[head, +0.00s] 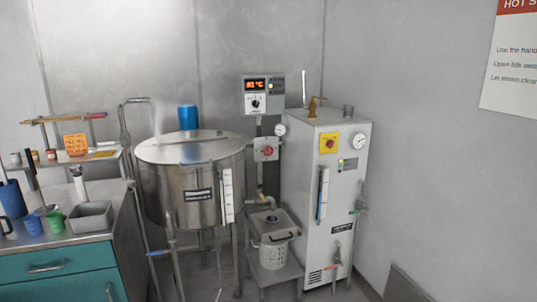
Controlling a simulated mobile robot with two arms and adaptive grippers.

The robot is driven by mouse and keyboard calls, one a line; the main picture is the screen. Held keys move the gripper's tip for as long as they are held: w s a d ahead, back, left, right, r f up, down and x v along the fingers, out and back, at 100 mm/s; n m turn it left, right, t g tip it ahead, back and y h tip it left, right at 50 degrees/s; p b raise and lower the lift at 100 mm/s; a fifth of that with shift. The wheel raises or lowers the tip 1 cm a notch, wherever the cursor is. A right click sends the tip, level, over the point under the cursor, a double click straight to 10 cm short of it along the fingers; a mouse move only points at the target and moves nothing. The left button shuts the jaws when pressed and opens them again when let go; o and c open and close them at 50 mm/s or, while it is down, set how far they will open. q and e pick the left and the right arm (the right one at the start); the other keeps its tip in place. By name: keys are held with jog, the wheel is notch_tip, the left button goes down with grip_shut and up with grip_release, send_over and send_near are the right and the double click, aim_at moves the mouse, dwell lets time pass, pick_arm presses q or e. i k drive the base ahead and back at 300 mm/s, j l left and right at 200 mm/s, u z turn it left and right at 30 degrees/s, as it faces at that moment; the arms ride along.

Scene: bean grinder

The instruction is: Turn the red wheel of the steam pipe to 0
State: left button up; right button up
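A small red wheel-like part (268,151) sits on a light grey plate (259,145) just right of the steel kettle (175,160). Its setting and any numbers on the plate are too small to read. Whether this pipe is the steam pipe is not clearly shown. Neither of my grippers is in view.
A control box with an orange display (257,94) hangs above the plate. A white cabinet (335,195) with a yellow-and-red switch (328,143) stands right. A teal-fronted counter (65,275) with cups and a grey tray is left.

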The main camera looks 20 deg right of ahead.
aim_at(267, 150)
jog(key=i+l+u, duration=0.1)
jog(key=i+l, duration=0.15)
jog(key=i, duration=0.2)
jog(key=i+l, duration=0.3)
jog(key=i+u, duration=0.05)
jog(key=i, duration=0.1)
